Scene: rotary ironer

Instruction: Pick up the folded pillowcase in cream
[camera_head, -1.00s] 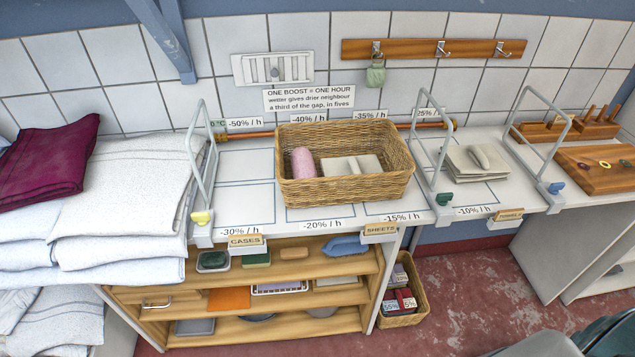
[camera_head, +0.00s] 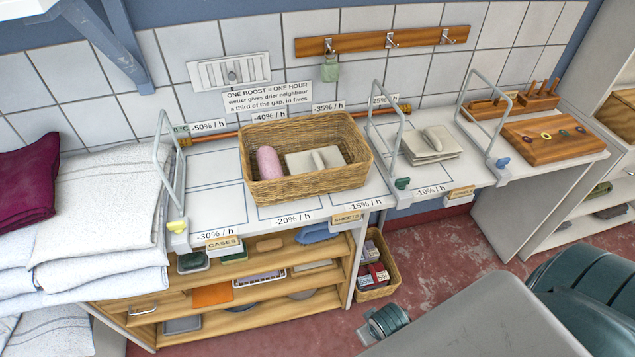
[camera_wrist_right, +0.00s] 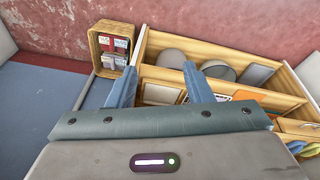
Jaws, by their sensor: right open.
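A folded cream cloth (camera_head: 305,163) with a raised fold or handle-like strip on top lies in the wicker basket (camera_head: 262,190) on the counter, beside a pink roll (camera_head: 268,163). Another folded cream cloth stack (camera_head: 415,148) with a similar strip lies on the counter right of the basket, between two wire dividers. I cannot tell which is the pillowcase. My right gripper (camera_wrist_right: 160,88) is open and empty in the right wrist view, its two blue fingers apart and pointing towards the wooden shelves. My left gripper is not in view.
White towels (camera_head: 100,200) and a maroon cloth (camera_head: 28,180) are piled at left. Wire dividers (camera_head: 384,130) stand up from the counter. A wooden peg board (camera_head: 553,139) lies at right. Open shelves (camera_head: 235,312) sit below, with a small wicker bin (camera_head: 378,293) on the red floor.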

